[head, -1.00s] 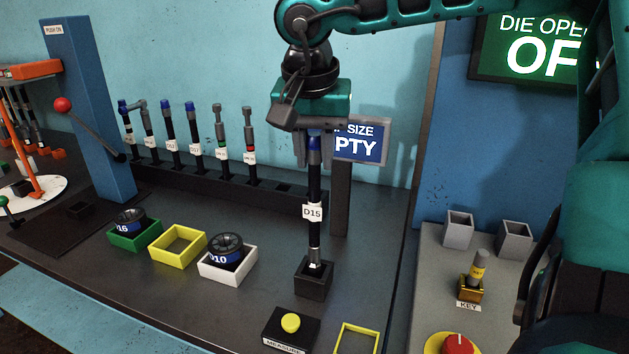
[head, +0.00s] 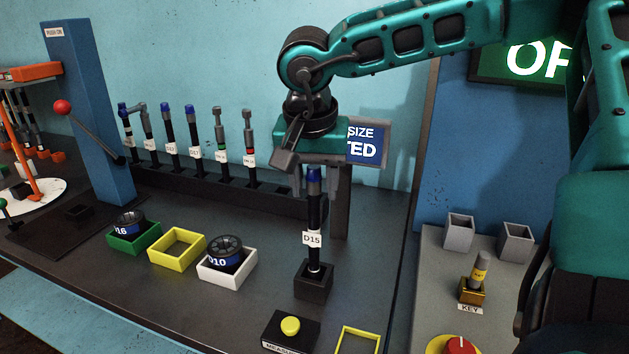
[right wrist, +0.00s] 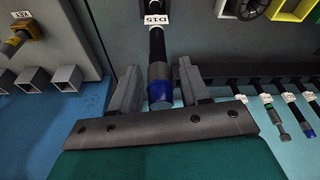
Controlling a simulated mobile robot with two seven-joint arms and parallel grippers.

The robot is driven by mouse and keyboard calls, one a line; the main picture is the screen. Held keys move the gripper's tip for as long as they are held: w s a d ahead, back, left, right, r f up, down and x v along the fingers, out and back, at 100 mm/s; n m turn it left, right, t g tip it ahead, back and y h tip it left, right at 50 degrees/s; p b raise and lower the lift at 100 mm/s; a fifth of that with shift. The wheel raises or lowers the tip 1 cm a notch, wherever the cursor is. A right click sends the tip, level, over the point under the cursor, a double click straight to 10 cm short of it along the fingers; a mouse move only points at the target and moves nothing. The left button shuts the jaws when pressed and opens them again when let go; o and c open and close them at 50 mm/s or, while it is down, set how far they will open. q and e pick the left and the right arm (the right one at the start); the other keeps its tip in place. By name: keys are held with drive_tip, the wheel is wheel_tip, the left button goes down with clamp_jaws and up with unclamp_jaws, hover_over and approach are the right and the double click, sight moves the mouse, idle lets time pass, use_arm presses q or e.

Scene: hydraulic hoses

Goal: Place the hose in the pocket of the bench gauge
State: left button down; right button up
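The hose labelled D15 (head: 314,212), black with a blue top end, stands upright with its lower end in the black pocket block of the bench gauge (head: 313,284). The part inside the pocket is hidden. My right gripper (head: 314,192) is above the block with its fingers open on either side of the hose's top. In the right wrist view, the hose's blue end (right wrist: 160,92) lies between the fingers, with a narrow gap at each side. The gauge's sign (head: 366,143), partly hidden by my gripper, reads "SIZE" and "TED". My left gripper is not in view.
A rack (head: 220,188) with several hoses stands behind. Green (head: 135,243), yellow (head: 177,262) and white (head: 240,275) trays are to the left. A yellow button (head: 290,325) sits in front of the block. A blue post (head: 92,120) stands at the left.

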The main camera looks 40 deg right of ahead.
drive_tip(key=shift+o, duration=0.6)
drive_tip(key=shift+r, duration=0.1)
drive_tip(key=shift+r+p, duration=0.2)
drive_tip(key=shift+p, duration=0.1)
drive_tip(key=v, duration=1.1)
drive_tip(key=shift+r+p, duration=0.3)
drive_tip(key=shift+r, duration=0.05)
